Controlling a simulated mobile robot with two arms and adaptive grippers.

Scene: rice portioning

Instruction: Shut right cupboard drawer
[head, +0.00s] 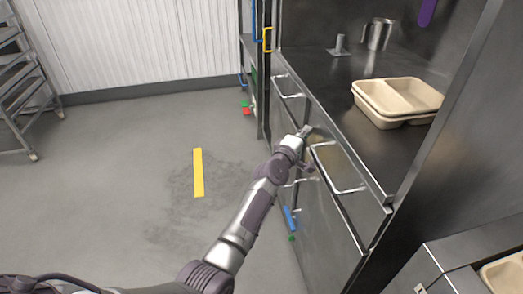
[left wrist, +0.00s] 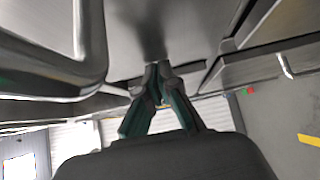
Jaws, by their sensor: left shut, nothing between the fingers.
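The steel cupboard has a right drawer (head: 352,196) with a pale bar handle (head: 340,172) on its front. The drawer seems to stand out a little from the cupboard, but how far is hard to tell. My left gripper (head: 307,131) is at the drawer's left end, close under the worktop edge. Its fingers (left wrist: 158,70) are shut together and empty in the left wrist view, close to a dark steel surface. A large bar handle (left wrist: 97,45) is close on the left in that view. Whether the fingertips touch the drawer is unclear. My right gripper is out of view.
Another drawer with a handle (head: 287,88) is farther left. Stacked beige trays (head: 372,114) and a metal jug (head: 378,34) stand on the worktop (head: 340,75). A wheeled rack (head: 22,85) stands at far left. The floor with a yellow strip (head: 198,172) is clear.

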